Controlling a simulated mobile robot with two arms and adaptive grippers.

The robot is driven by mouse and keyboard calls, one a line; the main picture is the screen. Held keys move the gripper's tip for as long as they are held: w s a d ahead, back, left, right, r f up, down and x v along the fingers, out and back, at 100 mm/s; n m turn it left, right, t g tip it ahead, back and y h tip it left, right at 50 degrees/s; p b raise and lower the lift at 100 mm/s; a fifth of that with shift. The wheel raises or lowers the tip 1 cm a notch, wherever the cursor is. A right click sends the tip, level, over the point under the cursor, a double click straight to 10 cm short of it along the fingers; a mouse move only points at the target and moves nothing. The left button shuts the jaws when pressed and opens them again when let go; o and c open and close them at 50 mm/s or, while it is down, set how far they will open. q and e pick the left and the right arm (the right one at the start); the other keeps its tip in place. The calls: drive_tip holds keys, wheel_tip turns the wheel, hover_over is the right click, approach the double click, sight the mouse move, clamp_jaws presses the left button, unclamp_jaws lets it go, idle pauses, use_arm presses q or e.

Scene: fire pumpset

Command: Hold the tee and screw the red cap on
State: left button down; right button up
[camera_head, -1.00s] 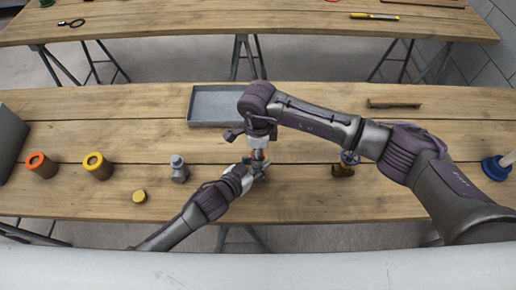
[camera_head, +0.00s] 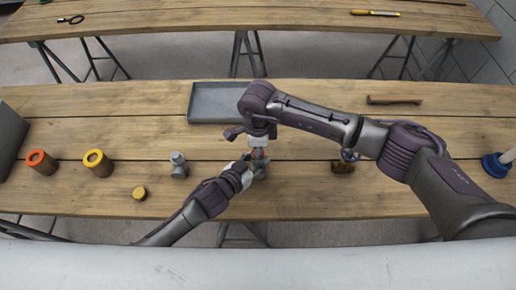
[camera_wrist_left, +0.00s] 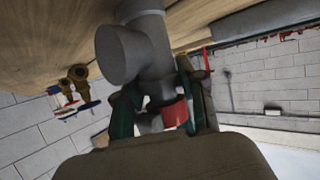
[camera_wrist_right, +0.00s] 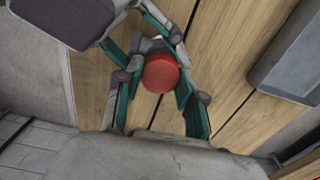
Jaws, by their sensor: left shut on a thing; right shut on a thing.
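The grey tee (camera_wrist_left: 128,52) is large in the left wrist view, with a wide side branch facing the camera. My left gripper (camera_wrist_left: 158,100) is shut on the tee; in the head view this gripper (camera_head: 250,170) is low over the near table. The red cap (camera_wrist_right: 160,73) sits between the fingers of my right gripper (camera_wrist_right: 158,85), which is shut on it from above. The cap also shows in the left wrist view (camera_wrist_left: 175,113), close against the tee's end. The fingers hide the joint, so I cannot tell whether the threads engage.
A grey tray (camera_head: 220,118) lies behind the grippers. To the left stand a grey fitting (camera_head: 179,165), a yellow cap (camera_head: 139,193), and yellow-topped (camera_head: 100,168) and orange-topped (camera_head: 42,168) cylinders.

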drive_tip(key=shift+s+d+f, duration=0.1)
drive_tip(key=shift+d+f, duration=0.1)
drive_tip(key=shift+f, duration=0.4)
idle(0.3)
drive_tip(key=shift+a+r, duration=0.2)
drive_tip(key=shift+r, duration=0.3)
drive_tip(key=shift+r, duration=0.35)
idle(0.5)
drive_tip(key=shift+f, duration=0.45)
drive_tip(key=shift+d+f, duration=0.25)
drive_tip(key=shift+f, duration=0.25)
idle(0.6)
drive_tip(key=shift+a+r, duration=0.2)
drive_tip(key=shift+r, duration=0.25)
drive_tip(key=shift+d+r, duration=0.1)
drive_tip(key=shift+r, duration=0.05)
